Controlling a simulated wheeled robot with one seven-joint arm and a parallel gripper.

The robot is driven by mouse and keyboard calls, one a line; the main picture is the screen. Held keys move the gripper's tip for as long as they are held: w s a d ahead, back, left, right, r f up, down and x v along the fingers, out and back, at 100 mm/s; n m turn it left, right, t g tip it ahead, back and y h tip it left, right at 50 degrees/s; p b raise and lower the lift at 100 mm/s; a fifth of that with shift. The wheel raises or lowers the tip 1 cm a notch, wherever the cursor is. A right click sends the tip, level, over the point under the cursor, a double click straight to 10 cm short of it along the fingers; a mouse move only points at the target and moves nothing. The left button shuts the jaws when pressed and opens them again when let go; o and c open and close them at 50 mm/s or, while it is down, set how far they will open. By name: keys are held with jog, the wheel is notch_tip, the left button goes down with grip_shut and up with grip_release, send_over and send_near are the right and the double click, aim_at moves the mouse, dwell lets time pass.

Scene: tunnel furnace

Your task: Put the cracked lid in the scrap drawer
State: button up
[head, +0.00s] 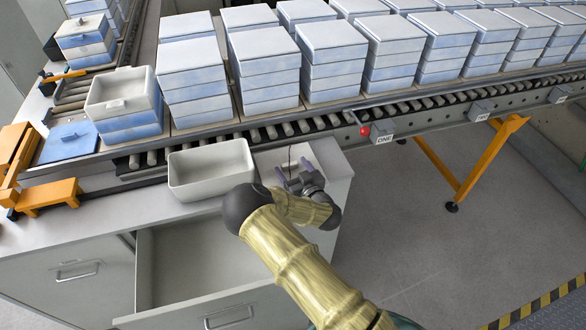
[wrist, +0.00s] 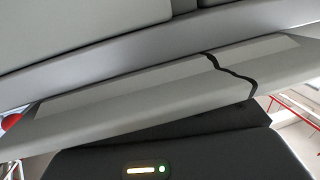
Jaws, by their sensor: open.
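The cracked lid (head: 312,153) is a pale flat slab on the bench's right end, beside the roller conveyor. A dark crack line shows on it. In the wrist view the lid (wrist: 125,98) is close, seen nearly edge-on, with a jagged black crack towards its right. My gripper (head: 292,172) is open at the lid's near side and covers part of it. I cannot tell whether its fingers touch the lid. The scrap drawer (head: 205,258), probably the pulled-out one under the bench, looks empty; my arm hides its right side.
An empty pale open box (head: 211,170) stands left of my gripper. A blue lid (head: 70,141) lies farther left, beside a stack topped by an open box (head: 122,91). Stacked boxes (head: 264,65) line the conveyor behind.

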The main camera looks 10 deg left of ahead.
jog(key=shift+r, duration=0.15)
jog(key=b+v, duration=0.2)
jog(key=v, duration=1)
dwell(0.5)
